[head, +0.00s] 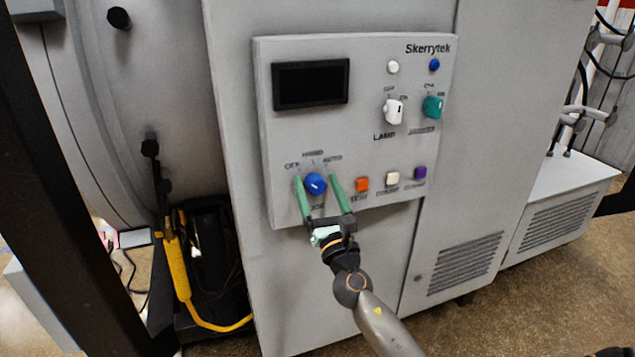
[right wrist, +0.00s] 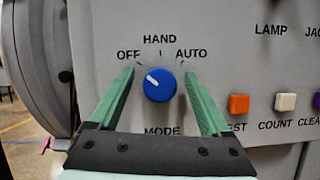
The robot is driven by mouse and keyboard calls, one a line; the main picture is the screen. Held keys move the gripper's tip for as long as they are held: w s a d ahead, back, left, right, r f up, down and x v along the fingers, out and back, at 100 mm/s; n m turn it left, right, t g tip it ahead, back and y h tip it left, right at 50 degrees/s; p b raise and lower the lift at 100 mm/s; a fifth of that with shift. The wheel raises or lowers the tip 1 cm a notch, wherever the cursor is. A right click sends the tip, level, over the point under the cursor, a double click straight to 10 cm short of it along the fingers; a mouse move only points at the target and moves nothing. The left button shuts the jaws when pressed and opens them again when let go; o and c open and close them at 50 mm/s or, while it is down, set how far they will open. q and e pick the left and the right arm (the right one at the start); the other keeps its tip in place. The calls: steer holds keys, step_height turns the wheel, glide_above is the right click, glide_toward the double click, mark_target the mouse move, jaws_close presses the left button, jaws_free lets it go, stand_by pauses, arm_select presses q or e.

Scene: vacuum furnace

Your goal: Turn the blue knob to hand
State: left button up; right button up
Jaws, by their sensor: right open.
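The blue knob (head: 316,184) sits low on the left of the control panel. It also shows in the right wrist view (right wrist: 160,86), under the labels OFF, HAND and AUTO and above the word MODE. Its white mark points up and left, toward OFF. My right gripper (head: 317,179) is open, with one green finger on each side of the knob. In the right wrist view the fingers (right wrist: 160,73) show gaps to the knob on both sides. I cannot tell how far the fingertips are from the panel face. My left gripper is not in view.
To the knob's right are an orange button (head: 362,184), a cream button (head: 392,179) and a purple button (head: 420,173). Higher up are a white knob (head: 393,111), a teal knob (head: 432,107) and a dark display (head: 311,83).

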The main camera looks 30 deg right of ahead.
steer(key=shift+w, duration=0.15)
jaws_close()
stand_by(0.7)
